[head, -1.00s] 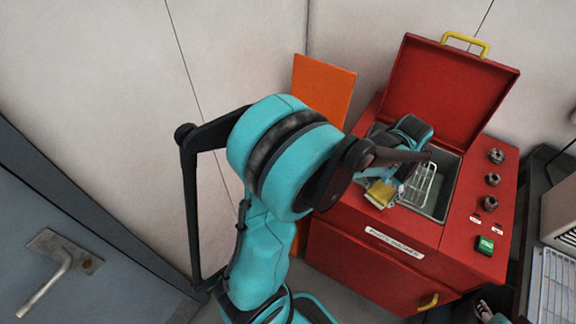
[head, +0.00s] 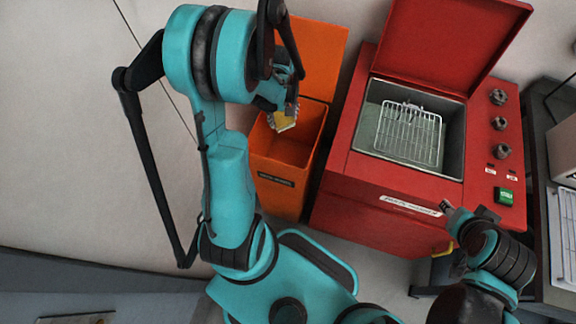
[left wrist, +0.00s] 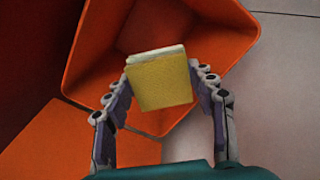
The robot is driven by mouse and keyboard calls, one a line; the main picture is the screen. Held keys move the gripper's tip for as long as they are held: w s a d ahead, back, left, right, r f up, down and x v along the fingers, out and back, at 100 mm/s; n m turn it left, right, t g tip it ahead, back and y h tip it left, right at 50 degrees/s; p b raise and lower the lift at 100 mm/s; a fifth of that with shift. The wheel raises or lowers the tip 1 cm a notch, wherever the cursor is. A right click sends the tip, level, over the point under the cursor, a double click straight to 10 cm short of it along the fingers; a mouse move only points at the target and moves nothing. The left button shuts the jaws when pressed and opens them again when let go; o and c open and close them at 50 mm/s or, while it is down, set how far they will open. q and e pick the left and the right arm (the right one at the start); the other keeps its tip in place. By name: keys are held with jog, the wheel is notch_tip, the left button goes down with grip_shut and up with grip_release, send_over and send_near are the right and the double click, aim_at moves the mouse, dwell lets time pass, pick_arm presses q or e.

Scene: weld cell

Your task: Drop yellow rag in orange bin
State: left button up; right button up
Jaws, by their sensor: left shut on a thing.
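The yellow rag (head: 283,120) is a small folded block with a pale edge; it also shows in the left wrist view (left wrist: 160,84). My left gripper (head: 284,108) is shut on the rag and holds it above the mouth of the orange bin (head: 276,179). In the left wrist view the fingers of my left gripper (left wrist: 160,92) press on both sides of the rag, and the open orange bin (left wrist: 82,60) lies beyond it. The bin's lid stands raised behind it. My right gripper (head: 450,212) is near the red machine's front; its jaw state is unclear.
A red parts washer (head: 355,185) with a raised lid stands right of the bin, with a wire basket (head: 408,134) in its basin. A dark bench (head: 553,225) is at the far right. A pale wall is behind my left arm.

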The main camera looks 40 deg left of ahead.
pick_arm(q)
jog(key=shift+f+b, duration=1.5)
jog(key=shift+f, duration=0.85)
jog(key=shift+r, duration=0.1)
jog(key=o, duration=1.7)
jog(key=shift+c, duration=0.2)
notch_tip(320, 180, up, 12)
